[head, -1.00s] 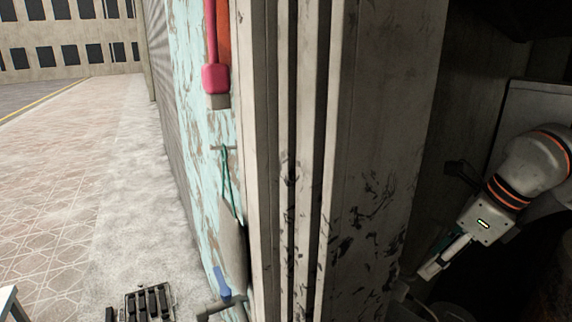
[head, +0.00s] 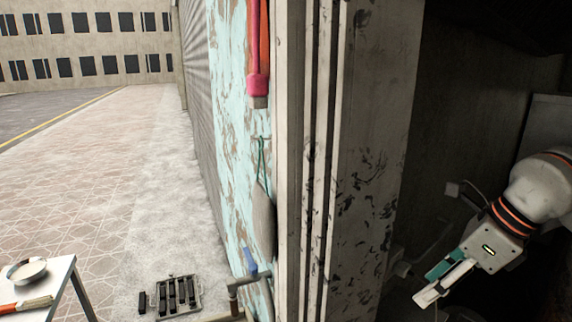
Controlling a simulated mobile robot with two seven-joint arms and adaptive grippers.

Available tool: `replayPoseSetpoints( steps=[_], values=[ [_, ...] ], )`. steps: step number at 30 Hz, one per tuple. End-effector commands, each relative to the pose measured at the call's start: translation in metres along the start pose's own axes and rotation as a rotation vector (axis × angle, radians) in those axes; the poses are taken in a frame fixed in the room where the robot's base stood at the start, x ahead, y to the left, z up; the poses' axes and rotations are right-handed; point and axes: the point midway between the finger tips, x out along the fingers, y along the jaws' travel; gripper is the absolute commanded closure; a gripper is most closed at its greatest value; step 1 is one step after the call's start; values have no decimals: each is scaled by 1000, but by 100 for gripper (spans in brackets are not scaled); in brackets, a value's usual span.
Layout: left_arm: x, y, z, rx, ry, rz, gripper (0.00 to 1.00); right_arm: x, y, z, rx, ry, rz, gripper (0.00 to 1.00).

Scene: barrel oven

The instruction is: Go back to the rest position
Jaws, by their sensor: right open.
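My right gripper (head: 440,281) is at the lower right, inside the dark opening to the right of the door post. Its fingers point down and to the left, and they are apart with nothing seen between them. One finger shows pale and one shows a teal side. My left gripper is not in the head view.
A scuffed grey post (head: 372,150) stands close in the middle. Left of it, a peeling turquoise wall (head: 232,130) holds a red-handled tool (head: 258,85) and a hanging grey bag (head: 263,220). A white table (head: 62,275) bears a bowl (head: 28,270) and a brush (head: 28,305). A black grate (head: 177,296) lies on the ground.

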Motion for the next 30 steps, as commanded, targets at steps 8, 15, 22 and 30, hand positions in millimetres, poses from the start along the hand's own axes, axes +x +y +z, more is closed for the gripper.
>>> replayPoseSetpoints(
  steps=[8, 15, 22, 30],
  values=[
    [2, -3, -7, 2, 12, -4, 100, 32, 50, 25, -49, -63, 172, 56],
    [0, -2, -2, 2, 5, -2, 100, 60, 91, 26, 38, -171, 415, 56],
    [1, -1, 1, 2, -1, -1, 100, 79, 124, 34, 293, -355, 712, 56],
    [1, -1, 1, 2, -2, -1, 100, 96, 98, 37, 821, -596, 943, 56]
  ],
)
